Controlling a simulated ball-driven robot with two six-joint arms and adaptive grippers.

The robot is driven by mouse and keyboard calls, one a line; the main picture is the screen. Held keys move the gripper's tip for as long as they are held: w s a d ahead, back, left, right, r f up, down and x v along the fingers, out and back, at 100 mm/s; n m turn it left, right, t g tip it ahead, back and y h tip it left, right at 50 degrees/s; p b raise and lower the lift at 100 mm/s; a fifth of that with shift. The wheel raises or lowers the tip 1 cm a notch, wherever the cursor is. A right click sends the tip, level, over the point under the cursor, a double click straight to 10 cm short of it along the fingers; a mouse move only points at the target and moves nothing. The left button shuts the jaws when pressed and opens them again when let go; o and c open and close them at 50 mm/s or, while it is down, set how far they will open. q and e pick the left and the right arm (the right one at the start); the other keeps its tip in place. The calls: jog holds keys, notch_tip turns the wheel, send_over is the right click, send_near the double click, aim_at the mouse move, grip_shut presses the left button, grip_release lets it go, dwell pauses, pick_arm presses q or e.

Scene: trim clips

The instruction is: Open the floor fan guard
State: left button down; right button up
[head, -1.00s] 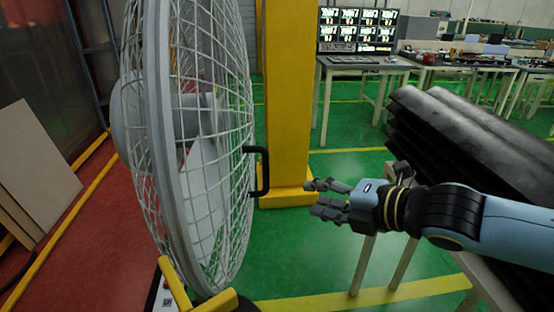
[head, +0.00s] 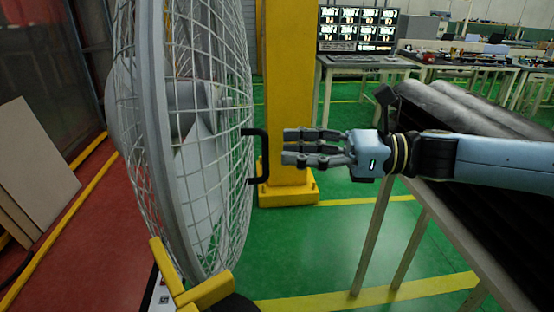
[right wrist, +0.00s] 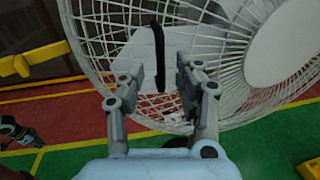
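The floor fan's white wire guard (head: 225,235) stands at the left of the head view, seen nearly edge-on. Its black handle (head: 264,158) sticks out from the guard's right side. My right gripper (head: 286,147) points left, level with the handle and a short gap to its right. In the right wrist view the gripper (right wrist: 168,78) is open, and the handle (right wrist: 158,60) shows between and beyond its two fingers, against the guard (right wrist: 205,32). Nothing is between the fingers themselves.
A yellow post (head: 290,100) stands behind the handle. A table with long dark parts (head: 480,112) stands at the right, under my right arm. Yellow bars (head: 195,290) sit at the fan's foot. Green floor between fan and table is clear.

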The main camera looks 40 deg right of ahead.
jog(key=shift+x, duration=1.65)
jog(key=shift+r, duration=0.1)
grip_shut()
